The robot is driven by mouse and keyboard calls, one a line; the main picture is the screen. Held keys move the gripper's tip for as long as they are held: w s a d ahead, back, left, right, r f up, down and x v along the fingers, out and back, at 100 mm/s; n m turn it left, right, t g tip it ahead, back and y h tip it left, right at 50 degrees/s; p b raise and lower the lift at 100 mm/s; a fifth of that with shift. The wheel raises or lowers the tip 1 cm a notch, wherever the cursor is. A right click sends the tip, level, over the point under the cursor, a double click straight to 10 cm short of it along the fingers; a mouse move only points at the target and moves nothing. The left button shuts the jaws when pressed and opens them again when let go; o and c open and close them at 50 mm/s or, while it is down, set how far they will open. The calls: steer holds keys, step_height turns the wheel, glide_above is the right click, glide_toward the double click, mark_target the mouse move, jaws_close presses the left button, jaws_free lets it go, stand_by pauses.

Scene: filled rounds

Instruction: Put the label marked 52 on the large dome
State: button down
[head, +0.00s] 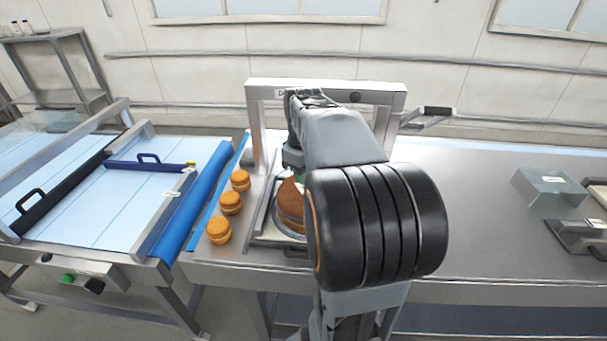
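A large orange-brown round piece (290,207), which may be the large dome, stands in a metal frame on the steel bench, under the press-like arch. My arm covers its right side. The end of my arm, with my gripper (293,160), is above and just behind this round piece. Its fingers are mostly hidden by my own arm, so I cannot see whether they hold anything. A small green patch shows beside the round piece, too small to identify. I cannot read a 52 on any label.
Several small orange-brown rounds (230,203) stand in a row left of the frame. A metal arch (258,130) spans the work spot. A blue roller (197,200) and belt table lie left. A grey translucent block (550,192) stands far right; the bench (480,210) between is clear.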

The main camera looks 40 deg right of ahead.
steer(key=shift+f+b, duration=0.45)
steer(key=shift+f, duration=0.35)
stand_by(1.6)
steer(key=shift+r, duration=0.15)
step_height(320, 180, up, 8)
steer(key=p, duration=0.7)
stand_by(0.7)
